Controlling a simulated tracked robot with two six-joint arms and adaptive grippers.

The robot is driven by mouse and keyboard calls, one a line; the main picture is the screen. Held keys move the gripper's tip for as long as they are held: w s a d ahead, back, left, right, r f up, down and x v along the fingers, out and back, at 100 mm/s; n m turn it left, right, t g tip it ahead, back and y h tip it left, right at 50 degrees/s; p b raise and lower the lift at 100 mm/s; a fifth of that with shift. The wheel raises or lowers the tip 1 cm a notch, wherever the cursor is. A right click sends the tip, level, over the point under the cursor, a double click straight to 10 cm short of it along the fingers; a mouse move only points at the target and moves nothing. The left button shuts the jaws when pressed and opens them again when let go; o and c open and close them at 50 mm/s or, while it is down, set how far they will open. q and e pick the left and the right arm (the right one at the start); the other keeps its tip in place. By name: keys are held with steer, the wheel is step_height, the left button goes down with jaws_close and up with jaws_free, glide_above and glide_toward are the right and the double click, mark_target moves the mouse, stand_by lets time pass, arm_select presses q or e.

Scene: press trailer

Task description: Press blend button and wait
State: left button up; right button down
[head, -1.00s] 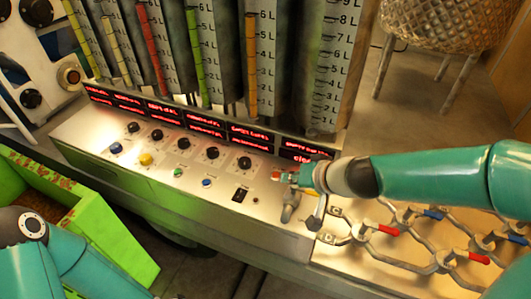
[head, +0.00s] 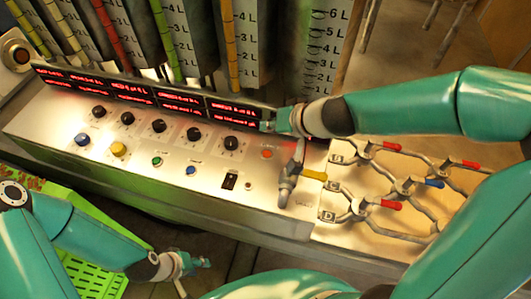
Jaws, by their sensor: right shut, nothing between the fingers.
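A sloped metal control panel (head: 110,155) crosses the middle of the head view. It carries a blue button (head: 82,139), a yellow button (head: 118,149), a green button (head: 157,161), another blue button (head: 190,170) and an orange-red button (head: 267,153). Their labels are too small to read, so I cannot tell which is the blend button. My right gripper (head: 268,121) is shut and empty, above the orange-red button by the right end of the display strip, apart from the button. My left gripper (head: 203,263) hangs low in front of the panel; its fingers are too small to judge.
Several black knobs (head: 158,126) line the panel under red-lit displays (head: 132,91). A grey spout (head: 291,176) and pipes with coloured valve handles (head: 391,204) stand right. A green crate (head: 97,275) is at lower left. Graduated tanks (head: 320,50) stand behind.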

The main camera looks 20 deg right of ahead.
mark_target(269, 154)
step_height(269, 154, down, 8)
steer(key=b, duration=0.7)
steer(key=shift+w+f, duration=0.1)
steer(key=shift+f, duration=0.1)
stand_by(1.0)
steer(key=shift+f+b, duration=0.25)
steer(key=shift+b, duration=0.35)
steer(key=shift+f+b, duration=0.35)
steer(key=shift+b, duration=0.05)
stand_by(0.3)
stand_by(0.3)
steer(key=shift+r+p, duration=0.75)
steer(key=shift+r, duration=0.05)
step_height(269, 154, up, 5)
steer(key=p, duration=0.4)
steer(key=shift+p, duration=0.35)
